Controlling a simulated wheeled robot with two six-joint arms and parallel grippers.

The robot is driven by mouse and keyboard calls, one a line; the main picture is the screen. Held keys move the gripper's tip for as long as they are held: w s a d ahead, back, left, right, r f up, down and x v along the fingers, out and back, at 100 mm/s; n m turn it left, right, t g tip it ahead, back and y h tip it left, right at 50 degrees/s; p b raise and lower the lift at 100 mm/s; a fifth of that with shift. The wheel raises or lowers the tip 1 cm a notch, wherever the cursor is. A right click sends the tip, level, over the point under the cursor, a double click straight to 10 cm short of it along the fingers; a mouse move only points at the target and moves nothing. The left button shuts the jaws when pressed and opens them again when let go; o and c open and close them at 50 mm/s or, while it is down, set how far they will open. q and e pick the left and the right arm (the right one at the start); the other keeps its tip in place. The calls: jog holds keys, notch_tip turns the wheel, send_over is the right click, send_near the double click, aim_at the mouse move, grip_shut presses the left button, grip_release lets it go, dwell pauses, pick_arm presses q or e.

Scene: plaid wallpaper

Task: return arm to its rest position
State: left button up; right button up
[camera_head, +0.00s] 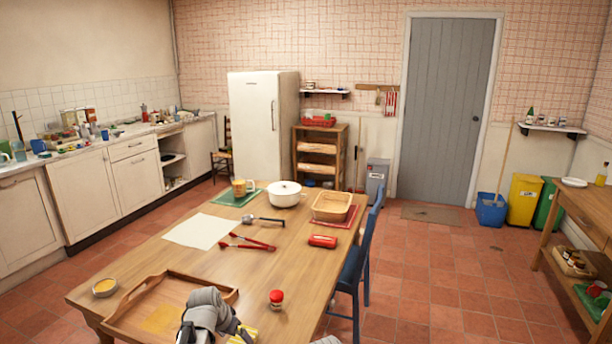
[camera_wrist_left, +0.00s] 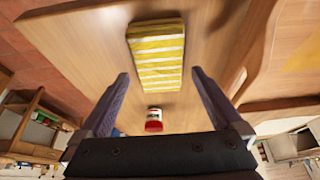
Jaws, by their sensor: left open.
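My left arm (camera_head: 208,308) reaches over the table's near edge, beside the wooden tray. In the left wrist view, my left gripper (camera_wrist_left: 160,76) is open, with nothing between its fingers. A yellow-and-white striped cloth (camera_wrist_left: 156,55) lies on the table beyond the fingertips, apart from them. The cloth (camera_head: 243,335) is partly hidden by my arm in the head view. A small red-lidded jar (camera_head: 276,299) stands on the table to the right of the arm; it also shows in the left wrist view (camera_wrist_left: 154,121). My right gripper is not in view.
The wooden tray (camera_head: 128,304) lies left of my arm, with a small bowl (camera_head: 104,287) beyond its left side. Red tongs (camera_head: 247,243), a ladle (camera_head: 262,221), a white pot (camera_head: 286,194) and a baking dish (camera_head: 332,206) stand farther back. A blue chair (camera_head: 361,262) is at the right.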

pick_arm(q)
jog(key=p+v, duration=0.7)
jog(key=v, duration=0.2)
jog(key=b+x, duration=1.1)
jog(key=x, duration=0.1)
jog(key=shift+f, duration=0.25)
jog(key=shift+w+f+b, duration=0.1)
jog(key=shift+f+b, duration=0.3)
jog(key=shift+b, duration=0.15)
notch_tip(320, 180, up, 11)
jog(key=p, duration=1.1)
send_near(238, 342)
jog(key=s, duration=0.1)
jog(key=s+r, duration=0.1)
jog(key=s+d, duration=0.1)
jog(key=shift+s+d+r, duration=0.1)
jog(key=shift+d+r, duration=0.05)
jog(key=shift+r, duration=0.1)
